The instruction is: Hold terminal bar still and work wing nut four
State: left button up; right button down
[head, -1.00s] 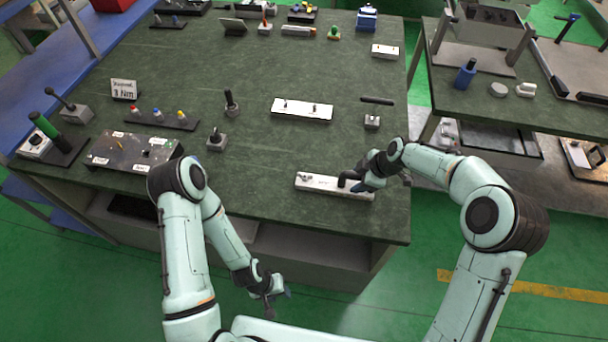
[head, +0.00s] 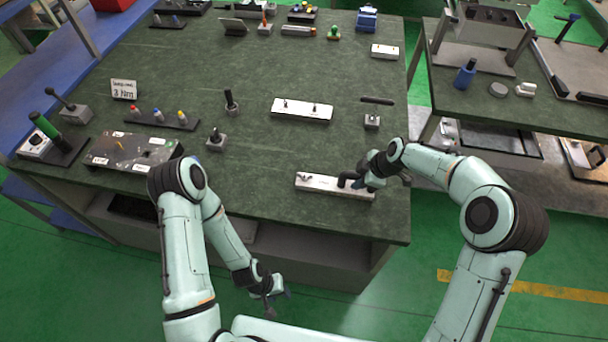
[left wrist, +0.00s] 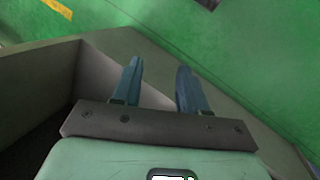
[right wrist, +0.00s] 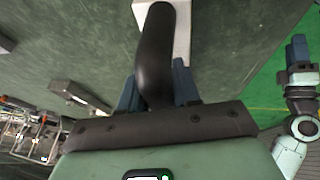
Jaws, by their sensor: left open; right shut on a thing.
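A pale bar (head: 322,183) with a small label lies near the front edge of the green table. A small metal piece shows near its left end, too small to tell if it is a wing nut. A black curved handle (right wrist: 156,50) rises from the bar's right end. My right gripper (head: 366,180) is shut on this handle; the bar's end (right wrist: 183,35) shows beyond it in the right wrist view. My left gripper (head: 275,294) is open and empty, low in front of the table; its two fingers stand apart in the left wrist view (left wrist: 160,85).
A second pale bar (head: 290,109) with two studs lies farther back. A dark-topped plate box (head: 128,151), small tools, a 3 Nm sign (head: 124,90) and a T-handled piece (head: 372,121) stand around. The table (head: 265,180) is clear left of the held bar.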

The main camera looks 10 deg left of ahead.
aim_at(305, 177)
pick_arm(q)
jog(key=shift+o, duration=0.4)
jog(key=w+d+r+m+g+h, duration=0.1)
jog(key=w+d+r+m, duration=0.1)
jog(key=w+d+r, duration=0.65)
jog(key=w+d+r+m+g+h, duration=0.1)
jog(key=w+d+r+m, duration=0.3)
jog(key=d+r, duration=0.65)
jog(key=w+a+r+n+y, duration=0.1)
jog(key=w+a, duration=0.1)
jog(key=w, duration=0.2)
jog(key=w+a+r+n+y, duration=0.1)
jog(key=w+a+r+n, duration=0.1)
jog(key=w, duration=0.2)
jog(key=w+a+r+n+t+y, duration=0.1)
jog(key=w+a+r+n, duration=0.1)
jog(key=w, duration=0.2)
jog(key=shift+a+r, duration=0.25)
jog(key=shift+a, duration=0.05)
jog(key=w+a+r+n+t+y, duration=0.1)
jog(key=w+a+r+n+y, duration=0.2)
jog(key=w+a+r+n, duration=0.55)
jog(key=f, duration=0.4)
jog(key=s+a+f+m, duration=0.1)
jog(key=f, duration=0.3)
jog(key=f+m, duration=0.1)
jog(key=f, duration=0.3)
jog(key=shift+s+a+f, duration=0.1)
jog(key=shift+s+a, duration=0.2)
jog(key=shift+a, duration=0.05)
